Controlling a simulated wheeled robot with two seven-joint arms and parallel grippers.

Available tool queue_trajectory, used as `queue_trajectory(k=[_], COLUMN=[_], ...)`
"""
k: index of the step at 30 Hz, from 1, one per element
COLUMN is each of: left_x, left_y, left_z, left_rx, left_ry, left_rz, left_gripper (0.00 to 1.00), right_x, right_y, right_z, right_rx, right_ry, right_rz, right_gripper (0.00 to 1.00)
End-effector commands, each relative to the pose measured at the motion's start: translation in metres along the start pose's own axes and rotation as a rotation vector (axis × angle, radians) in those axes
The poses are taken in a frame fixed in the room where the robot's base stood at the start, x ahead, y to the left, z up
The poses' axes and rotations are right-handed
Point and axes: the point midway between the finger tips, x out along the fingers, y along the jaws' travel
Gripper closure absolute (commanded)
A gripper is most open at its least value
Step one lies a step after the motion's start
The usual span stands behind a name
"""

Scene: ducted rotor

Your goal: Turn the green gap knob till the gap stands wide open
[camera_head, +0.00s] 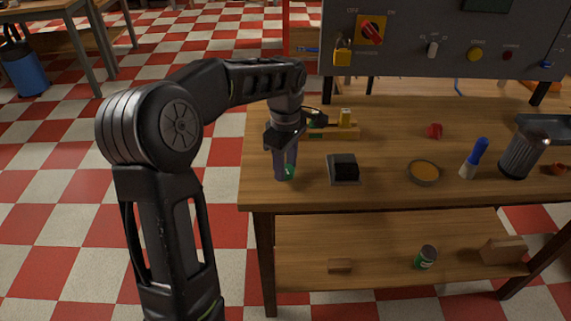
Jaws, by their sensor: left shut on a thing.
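My left gripper (286,176) points down over the front left corner of the wooden bench. It is shut on a small green piece (290,172), which shows between and beside the fingertips. The piece looks like the green gap knob, but the fingers cover most of it. What it is fixed to, and how wide any gap stands, I cannot tell. My right gripper is not in view.
On the bench (390,196) stand a black block on a grey base (343,169), a round dish (423,173), a blue-handled brush (474,158) and a dark ribbed cup (524,157). A grey control panel (400,55) rises behind. A can (426,257) stands on the lower shelf.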

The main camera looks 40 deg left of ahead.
Motion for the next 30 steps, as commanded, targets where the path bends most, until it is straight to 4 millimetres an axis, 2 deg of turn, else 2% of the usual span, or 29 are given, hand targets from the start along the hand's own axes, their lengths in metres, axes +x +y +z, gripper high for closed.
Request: queue_trajectory(k=[1, 6, 20, 30], left_x=[-0.0002, -0.0003, -0.0010, -0.0018], left_y=[0.0000, 0.0000, 0.0002, 0.0005], left_z=[-0.0001, -0.0001, 0.0002, 0.0002], left_rx=[0.000, 0.000, 0.064, 0.284], left_ry=[0.000, 0.000, 0.000, 0.000], left_rz=[0.000, 0.000, 0.000, 0.000], left_gripper=[0.86, 1.00, 1.00, 1.00], right_x=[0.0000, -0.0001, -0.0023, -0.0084], right_y=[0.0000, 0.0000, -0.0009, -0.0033], right_z=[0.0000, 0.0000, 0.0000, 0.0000], right_rx=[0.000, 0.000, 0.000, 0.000], right_ry=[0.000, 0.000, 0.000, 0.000], right_rz=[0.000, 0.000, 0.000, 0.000], right_gripper=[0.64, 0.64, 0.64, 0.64])
